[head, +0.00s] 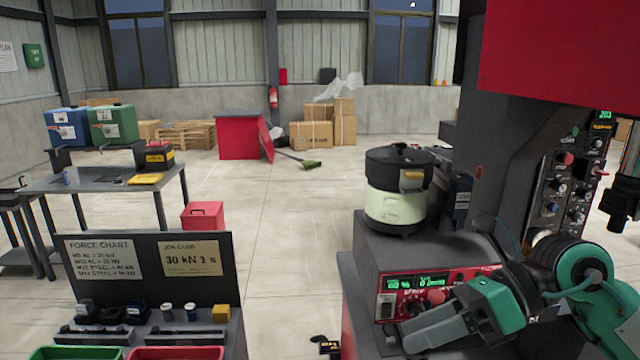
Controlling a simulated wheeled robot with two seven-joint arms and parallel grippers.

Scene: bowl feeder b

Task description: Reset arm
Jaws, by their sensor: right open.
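My right arm, teal and black, comes in from the right edge. Its right gripper (414,335), with grey fingers, is open and points left, in front of the red control panel (440,287) of the machine. I see nothing held between the fingers. The panel has green lit displays and a red button, and the arm hides its lower right part. The black and pale green bowl feeder (394,207) stands upright on the machine's grey top, behind and above the gripper. My left gripper is not in view.
The red machine head (560,50) overhangs at the upper right, with a knob panel (568,200) below it. At lower left, a bench carries a force chart board (150,262), small parts, a green bin and a red bin (178,352).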

